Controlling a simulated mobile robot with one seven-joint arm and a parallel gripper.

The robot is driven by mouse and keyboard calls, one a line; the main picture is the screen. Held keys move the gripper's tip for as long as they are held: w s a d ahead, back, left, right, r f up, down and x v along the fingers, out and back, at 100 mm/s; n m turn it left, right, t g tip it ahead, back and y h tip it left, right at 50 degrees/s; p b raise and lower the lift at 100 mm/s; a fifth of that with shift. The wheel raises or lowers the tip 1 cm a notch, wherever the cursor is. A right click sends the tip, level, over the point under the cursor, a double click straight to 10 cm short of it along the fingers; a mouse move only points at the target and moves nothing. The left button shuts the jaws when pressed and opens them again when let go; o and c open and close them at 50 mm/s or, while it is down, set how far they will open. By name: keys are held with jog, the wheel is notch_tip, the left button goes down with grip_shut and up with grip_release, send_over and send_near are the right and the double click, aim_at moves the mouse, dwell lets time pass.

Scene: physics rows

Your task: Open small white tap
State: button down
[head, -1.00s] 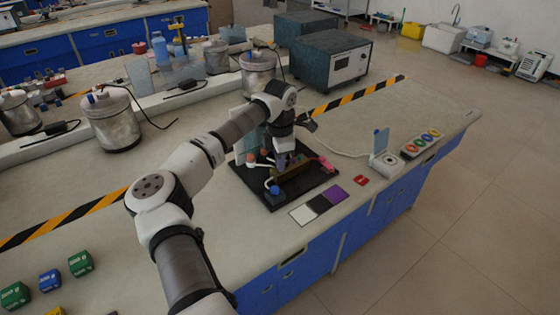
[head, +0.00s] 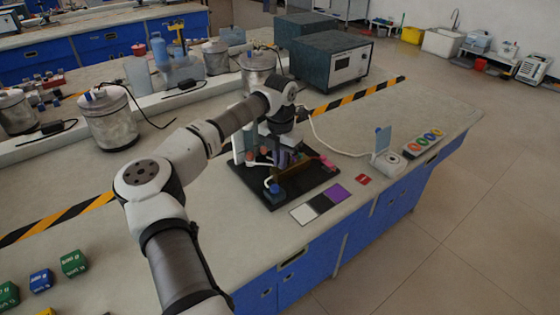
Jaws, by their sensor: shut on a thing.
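A black base board (head: 312,187) on the near bench carries a small rig with a white upright panel (head: 238,150), a brown block, a blue knob (head: 275,188) with a curved white tube, and a pink part (head: 327,163) at its right. My gripper (head: 283,158) points down into the middle of this rig. It is shut on a small part there. My wrist and the rig hide most of the fingers. The small white tap is too small and too covered to make out, so I cannot tell whether the held part is the tap.
Right of the rig lie a red tag (head: 362,180), a white device with a raised lid (head: 388,161) and a tray of coloured rings (head: 423,144). Colour cards (head: 320,204) lie in front. Metal pots and a grey box (head: 330,62) stand behind. The bench right of the striped tape is mostly clear.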

jog(key=shift+w+d+r+n, duration=0.1)
jog(key=shift+d+n, duration=0.05)
jog(key=shift+n, duration=0.35)
jog(key=c, duration=1.5)
grip_release()
notch_tip(320, 180, up, 14)
jog(key=b, duration=0.2)
